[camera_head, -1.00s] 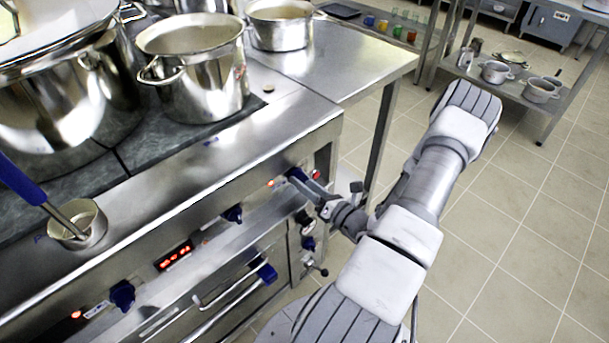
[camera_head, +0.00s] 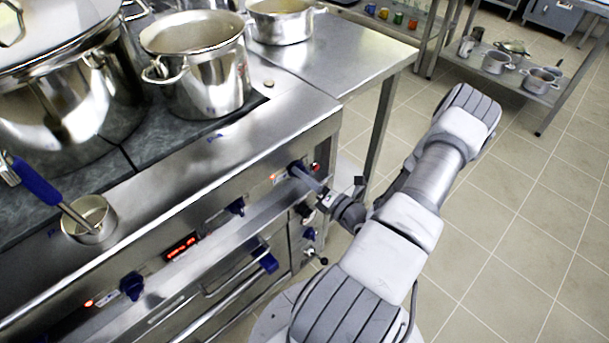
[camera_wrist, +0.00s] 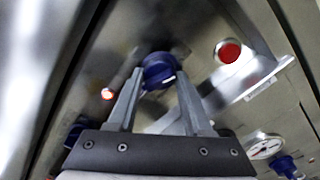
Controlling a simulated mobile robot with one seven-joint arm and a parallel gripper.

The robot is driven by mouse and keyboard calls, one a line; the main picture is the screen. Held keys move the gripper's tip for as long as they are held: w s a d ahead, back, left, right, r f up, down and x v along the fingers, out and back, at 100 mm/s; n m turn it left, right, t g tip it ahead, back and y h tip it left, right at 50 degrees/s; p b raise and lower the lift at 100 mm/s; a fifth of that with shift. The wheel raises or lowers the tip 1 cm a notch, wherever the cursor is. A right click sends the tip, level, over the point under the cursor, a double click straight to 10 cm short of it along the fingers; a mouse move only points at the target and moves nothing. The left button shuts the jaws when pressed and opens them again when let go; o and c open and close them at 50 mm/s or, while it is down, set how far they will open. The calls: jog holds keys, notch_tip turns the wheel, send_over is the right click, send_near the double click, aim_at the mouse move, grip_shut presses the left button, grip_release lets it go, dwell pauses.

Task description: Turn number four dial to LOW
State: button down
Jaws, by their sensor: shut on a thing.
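A blue dial (camera_head: 297,168) sits at the right end of the steel stove front panel. My gripper (camera_head: 307,179) reaches it from the right in the head view. In the wrist view the two grey fingers of my gripper (camera_wrist: 159,80) are shut on the sides of this blue dial (camera_wrist: 158,70), which has a pale mark on its face. The dial's number and its setting marks are too blurred to read. Two more blue dials, a middle one (camera_head: 236,206) and a left one (camera_head: 131,286), are on the same panel.
A red button (camera_wrist: 228,50) and a lit red lamp (camera_wrist: 108,94) flank the dial. A gauge (camera_wrist: 264,146) is at lower right. Tiled floor (camera_head: 500,250) is open at right.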

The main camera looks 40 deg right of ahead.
jog(key=shift+c, duration=1.6)
grip_release()
jog(key=shift+s, duration=0.1)
jog(key=s+d+p, duration=0.1)
jog(key=s+p, duration=0.1)
jog(key=s, duration=1.5)
jog(key=shift+d, duration=0.15)
